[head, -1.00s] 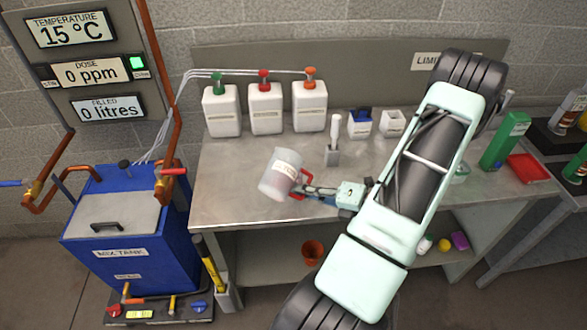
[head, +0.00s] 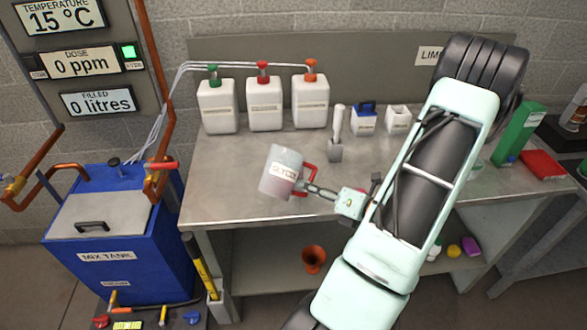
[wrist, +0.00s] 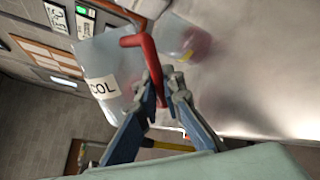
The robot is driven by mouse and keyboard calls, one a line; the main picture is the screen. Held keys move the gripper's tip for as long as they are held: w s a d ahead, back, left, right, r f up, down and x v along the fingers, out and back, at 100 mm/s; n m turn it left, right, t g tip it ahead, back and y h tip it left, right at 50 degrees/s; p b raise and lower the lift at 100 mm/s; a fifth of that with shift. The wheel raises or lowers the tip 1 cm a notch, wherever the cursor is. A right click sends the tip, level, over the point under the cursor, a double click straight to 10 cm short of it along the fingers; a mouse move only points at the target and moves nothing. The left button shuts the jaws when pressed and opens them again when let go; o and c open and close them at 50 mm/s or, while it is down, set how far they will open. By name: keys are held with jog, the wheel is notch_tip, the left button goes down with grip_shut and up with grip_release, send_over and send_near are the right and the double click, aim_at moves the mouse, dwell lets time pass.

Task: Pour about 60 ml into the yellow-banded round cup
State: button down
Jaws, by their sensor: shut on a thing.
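A translucent jug (head: 280,170) with a red handle (head: 309,178) and a white label ending in "COL" hangs in front of the bench in the head view. My gripper (head: 306,188) is shut on the red handle. The wrist view shows the jug (wrist: 103,75) and my gripper's fingers (wrist: 162,90) at the lower part of the handle. The jug looks slightly tilted. Beyond the handle in the wrist view is a pale, rounded vessel (wrist: 182,38) with reddish and yellow colour low on it; I cannot tell whether it is the yellow-banded cup. It is not visible in the head view.
A blue mix tank (head: 120,245) stands at left.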

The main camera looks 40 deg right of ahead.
jog(key=shift+d+f+b, duration=0.1)
jog(key=shift+f+b, duration=0.05)
jog(key=shift+b, duration=0.2)
jog(key=shift+w+f+h, duration=0.1)
jog(key=shift+h, duration=0.2)
dwell(1.3)
